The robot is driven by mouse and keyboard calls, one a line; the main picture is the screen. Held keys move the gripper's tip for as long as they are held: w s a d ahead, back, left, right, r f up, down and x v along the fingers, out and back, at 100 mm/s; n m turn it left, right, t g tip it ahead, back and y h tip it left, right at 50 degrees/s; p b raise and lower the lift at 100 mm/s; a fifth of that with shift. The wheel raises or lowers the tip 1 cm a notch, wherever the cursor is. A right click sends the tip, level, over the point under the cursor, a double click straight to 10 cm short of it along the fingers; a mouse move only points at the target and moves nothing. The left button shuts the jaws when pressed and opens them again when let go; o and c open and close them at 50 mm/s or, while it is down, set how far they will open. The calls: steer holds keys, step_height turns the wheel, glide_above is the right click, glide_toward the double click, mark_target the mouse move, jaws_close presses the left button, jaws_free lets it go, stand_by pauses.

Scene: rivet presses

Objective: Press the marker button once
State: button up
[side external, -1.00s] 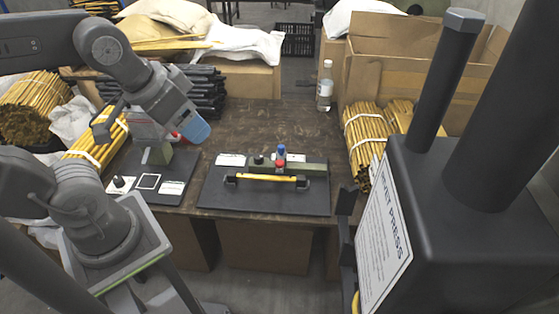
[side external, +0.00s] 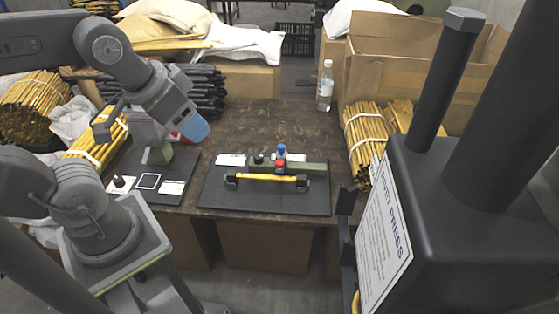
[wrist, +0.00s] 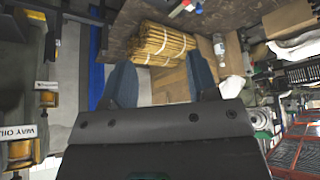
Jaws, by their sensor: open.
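A dark plate (side external: 300,205) on the bench holds a fixture with a yellow rod (side external: 266,177) lying across two black holders. A green block (side external: 312,169) behind the rod carries a red knob (side external: 281,163) and a blue knob (side external: 281,149). A black round button (side external: 258,158) stands beside a white label (side external: 231,159). A second dark plate to the left has another black button (side external: 119,182) and a white square frame (side external: 148,181). I cannot read which is the marker button. My gripper (side external: 195,130) is above and left of the rod fixture; its fingers are apart and empty in the wrist view (wrist: 160,82).
A large dark rivet press (side external: 470,230) fills the right front. Bundles of yellow rods (side external: 366,140), a clear bottle (side external: 325,86) and a cardboard box (side external: 400,60) stand at the right and back. Dark rods (side external: 205,88) are stacked behind my gripper. The bench middle (side external: 262,120) is clear.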

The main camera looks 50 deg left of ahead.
steer(key=shift+w, duration=0.2)
steer(key=shift+c, duration=0.8)
steer(key=w+n, duration=0.1)
steer(key=w, duration=0.2)
steer(key=w+a+n+g, duration=0.1)
steer(key=w, duration=0.1)
steer(key=w+n, duration=0.1)
steer(key=w, duration=0.2)
steer(key=shift+w+a+g, duration=0.25)
steer(key=shift+w+g, duration=0.05)
steer(key=shift+g, duration=0.1)
steer(key=c, duration=0.7)
steer(key=w+f, duration=0.1)
steer(key=w, duration=0.1)
steer(key=w+a+n+g, duration=0.1)
steer(key=w, duration=0.1)
steer(key=w+f+n, duration=0.1)
steer(key=w, duration=0.1)
steer(key=shift+w+a+f, duration=0.2)
steer(key=shift+a+f, duration=0.1)
jaws_close()
steer(key=w+a+f+n+g, duration=0.2)
steer(key=w+a+f+n, duration=0.2)
steer(key=w+f, duration=0.6)
steer(key=shift+w+f+g, duration=0.35)
steer(key=shift+f+g, duration=0.05)
steer(key=shift+f, duration=0.5)
